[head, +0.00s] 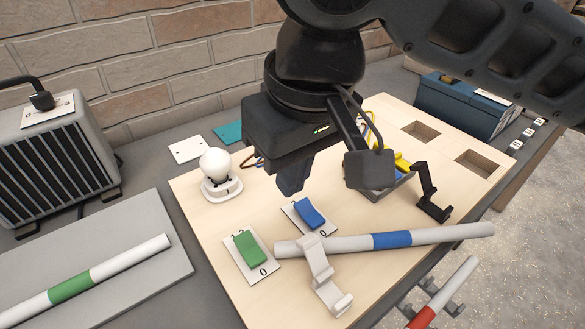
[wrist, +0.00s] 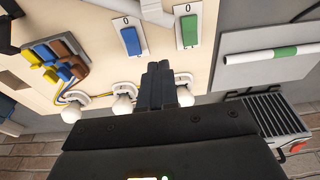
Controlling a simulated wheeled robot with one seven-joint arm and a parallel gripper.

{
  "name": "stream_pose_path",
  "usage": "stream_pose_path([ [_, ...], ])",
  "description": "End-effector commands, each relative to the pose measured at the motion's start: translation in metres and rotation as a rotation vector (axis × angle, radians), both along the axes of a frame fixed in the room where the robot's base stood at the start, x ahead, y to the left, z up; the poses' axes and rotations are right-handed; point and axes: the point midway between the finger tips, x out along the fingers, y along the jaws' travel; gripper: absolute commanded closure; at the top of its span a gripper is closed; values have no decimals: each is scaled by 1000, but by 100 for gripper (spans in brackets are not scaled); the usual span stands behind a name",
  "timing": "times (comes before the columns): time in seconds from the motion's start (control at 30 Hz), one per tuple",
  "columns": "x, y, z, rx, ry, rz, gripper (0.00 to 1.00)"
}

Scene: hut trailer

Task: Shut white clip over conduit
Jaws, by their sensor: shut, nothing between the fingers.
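The conduit (head: 440,236) is a white tube with a blue band. It lies across the front of the wooden board. The white clip (head: 322,278) is near the tube's left end, its upper part against the tube and its lower part reaching toward the front. I cannot tell whether it is closed over the tube. A black clip (head: 430,195) stands behind the tube with its arm raised. My gripper (head: 292,184) is above the board, behind the switches and apart from the white clip. In the wrist view its fingers (wrist: 160,76) are together and empty.
A blue switch (head: 309,213) and a green switch (head: 249,248) stand between my gripper and the tube. A white bulb (head: 216,166) stands at the left. A grey panel (head: 110,285) holds a green-banded tube (head: 115,266). A red-banded tube (head: 443,294) lies beyond the board's front edge.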

Motion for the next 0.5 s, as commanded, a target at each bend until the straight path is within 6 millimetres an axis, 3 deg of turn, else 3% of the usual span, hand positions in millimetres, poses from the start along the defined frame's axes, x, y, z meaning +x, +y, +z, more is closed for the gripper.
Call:
stream_pose_path([
  [0.03, 0, 0, -10, -1, -1, 0, 100],
  [0.5, 0, 0, -48, 1, 1, -1, 100],
])
